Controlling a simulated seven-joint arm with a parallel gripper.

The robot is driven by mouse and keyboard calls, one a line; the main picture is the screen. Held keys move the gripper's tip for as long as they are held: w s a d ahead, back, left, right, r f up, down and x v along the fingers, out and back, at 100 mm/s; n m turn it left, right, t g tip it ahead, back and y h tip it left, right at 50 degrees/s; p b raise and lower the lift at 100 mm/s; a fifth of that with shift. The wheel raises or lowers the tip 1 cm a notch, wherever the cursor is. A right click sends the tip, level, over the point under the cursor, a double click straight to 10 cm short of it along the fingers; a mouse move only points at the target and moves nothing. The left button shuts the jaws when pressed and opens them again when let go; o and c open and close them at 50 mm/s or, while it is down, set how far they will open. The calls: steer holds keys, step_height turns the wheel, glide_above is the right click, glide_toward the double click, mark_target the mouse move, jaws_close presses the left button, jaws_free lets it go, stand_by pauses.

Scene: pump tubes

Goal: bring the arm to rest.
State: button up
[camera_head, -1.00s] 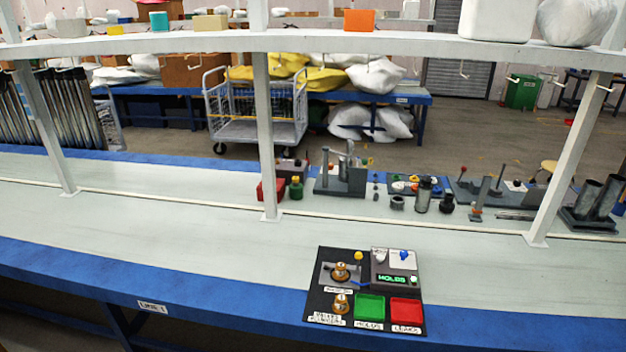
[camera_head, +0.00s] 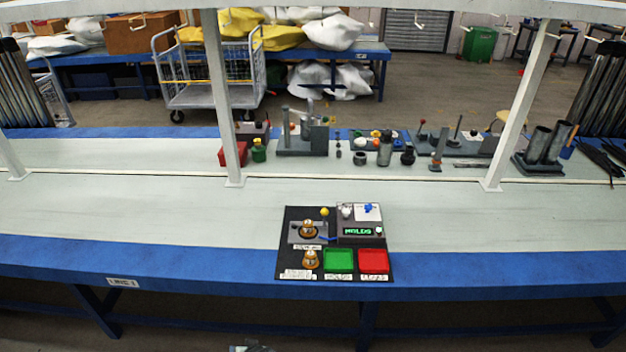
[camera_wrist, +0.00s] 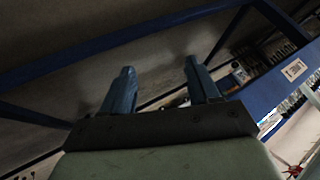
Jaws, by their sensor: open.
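In the wrist view my gripper (camera_wrist: 160,68) has its two blue fingers spread apart with nothing between them. It is away from the bench top, with the blue bench frame (camera_wrist: 262,97) beyond it. In the head view only a small grey piece, perhaps of my gripper, shows at the bottom edge. The dark test board (camera_head: 292,238) lies on the bench front. It carries two brass fittings (camera_head: 308,228), one in the upper station and one (camera_head: 310,260) at lower left, a lit green display (camera_head: 358,231), a green tray (camera_head: 340,260) and a red tray (camera_head: 374,261).
The pale bench top (camera_head: 120,205) is clear on both sides of the board. White posts (camera_head: 222,110) rise behind it. Several tools and fixtures, a red box (camera_head: 231,153) and a green bottle (camera_head: 259,150) stand along the back. A wire cart (camera_head: 210,75) stands on the floor beyond.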

steer(key=s+d+f+g+h, duration=0.3)
steer(key=d, duration=0.9)
steer(key=s+d+f+g+h, duration=0.2)
steer(key=d+f, duration=0.2)
steer(key=d, duration=0.9)
steer(key=s+d+r+m+g+h, duration=0.1)
steer(key=s+d+g, duration=0.6)
steer(key=s+d, duration=0.9)
steer(key=shift+s+d+r+m+g, duration=0.2)
steer(key=shift+s+r+m+g, duration=0.15)
steer(key=shift+s+r, duration=0.4)
